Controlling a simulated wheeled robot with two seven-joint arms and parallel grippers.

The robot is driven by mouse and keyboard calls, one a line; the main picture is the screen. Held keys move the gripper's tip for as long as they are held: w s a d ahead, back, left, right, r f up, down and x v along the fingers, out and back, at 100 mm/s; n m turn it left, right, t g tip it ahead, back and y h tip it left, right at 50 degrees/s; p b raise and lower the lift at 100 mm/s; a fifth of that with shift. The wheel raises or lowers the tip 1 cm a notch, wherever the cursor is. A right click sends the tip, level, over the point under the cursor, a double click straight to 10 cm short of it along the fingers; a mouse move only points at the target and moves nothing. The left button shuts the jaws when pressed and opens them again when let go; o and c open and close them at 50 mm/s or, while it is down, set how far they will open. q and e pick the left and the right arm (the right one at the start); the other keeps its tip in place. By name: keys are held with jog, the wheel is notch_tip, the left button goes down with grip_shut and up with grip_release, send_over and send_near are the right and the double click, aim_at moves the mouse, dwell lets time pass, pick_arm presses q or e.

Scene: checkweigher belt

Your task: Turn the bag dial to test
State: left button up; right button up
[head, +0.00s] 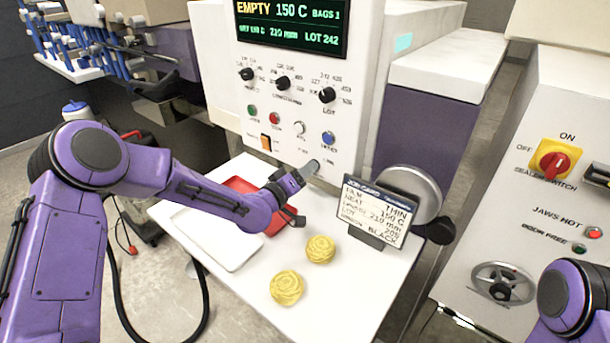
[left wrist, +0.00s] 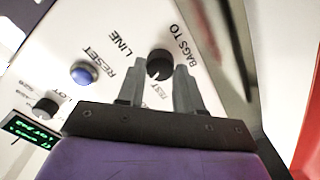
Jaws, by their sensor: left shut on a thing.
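The bag dial (left wrist: 159,64) is a round black knob on the white panel in the left wrist view, with the lettering BAGS TO, LINE and TEST around it. My left gripper (left wrist: 158,76) has one grey finger on each side of the knob and is shut on it. A small light mark shows on the knob's lower part, but I cannot tell for sure which word it points at. In the head view my left gripper (head: 306,170) is against the lower panel and hides the dial. My right gripper is not in view; only part of my right arm shows.
The panel has three black knobs (head: 283,83), several coloured buttons and a display (head: 290,22) reading EMPTY. A blue reset button (left wrist: 84,73) is near the dial.

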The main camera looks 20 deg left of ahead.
pick_arm(q)
jog(key=shift+n, duration=0.9)
jog(key=shift+a, duration=0.1)
jog(key=o, duration=1)
jog(key=shift+o, duration=0.2)
jog(key=shift+b, duration=0.3)
jog(key=b+v, duration=0.2)
jog(key=v, duration=0.8)
jog(key=shift+s+b, duration=0.25)
jog(key=shift+b, duration=0.05)
